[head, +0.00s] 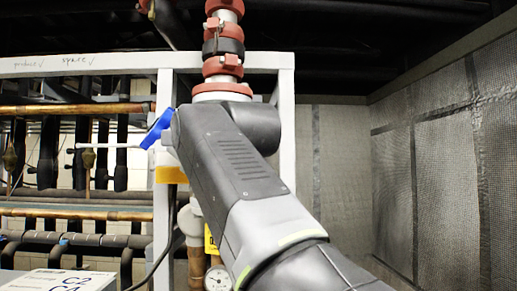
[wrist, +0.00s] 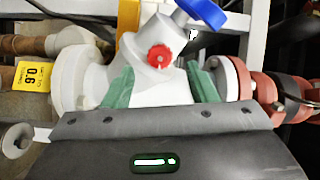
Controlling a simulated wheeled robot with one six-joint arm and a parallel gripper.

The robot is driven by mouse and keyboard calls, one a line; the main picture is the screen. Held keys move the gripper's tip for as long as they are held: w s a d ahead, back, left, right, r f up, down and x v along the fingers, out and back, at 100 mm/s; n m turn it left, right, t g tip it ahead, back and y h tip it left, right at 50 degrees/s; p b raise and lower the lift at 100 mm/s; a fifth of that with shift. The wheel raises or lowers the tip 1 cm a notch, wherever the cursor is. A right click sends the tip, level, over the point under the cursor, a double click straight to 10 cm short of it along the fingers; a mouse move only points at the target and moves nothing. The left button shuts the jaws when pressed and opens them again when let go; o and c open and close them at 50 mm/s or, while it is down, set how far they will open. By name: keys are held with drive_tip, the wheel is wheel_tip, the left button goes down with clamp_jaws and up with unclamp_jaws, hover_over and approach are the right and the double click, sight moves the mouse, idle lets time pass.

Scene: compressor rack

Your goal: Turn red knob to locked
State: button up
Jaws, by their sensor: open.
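The red knob (wrist: 160,57) is a small scalloped knob on the front of a white valve body (wrist: 142,82), which shows in the wrist view. My gripper (wrist: 160,84) is open, with one green-padded finger to each side of the white body, below the knob in the picture. The knob lies between and beyond the fingertips, and no finger is seen touching it. Whether the pads touch the white body I cannot tell. In the head view my arm hides the knob and the gripper.
A blue handle (wrist: 203,10) projects above the valve and also shows in the head view (head: 157,128). Red pipe couplings (head: 222,62), a white frame (head: 286,130) and a pressure gauge (head: 218,279) are close to my arm. A yellow tag (wrist: 33,76) hangs on a pipe. A white box (head: 58,282) stands lower left.

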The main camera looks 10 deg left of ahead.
drive_tip(key=b+v, duration=0.1)
drive_tip(key=v, duration=0.9)
drive_tip(key=shift+b, duration=0.3)
drive_tip(key=p+x, duration=0.2)
drive_tip(key=x, duration=1.1)
drive_tip(key=shift+w+a+p, duration=0.2)
drive_tip(key=shift+w+p, duration=0.05)
drive_tip(key=shift+p, duration=0.15)
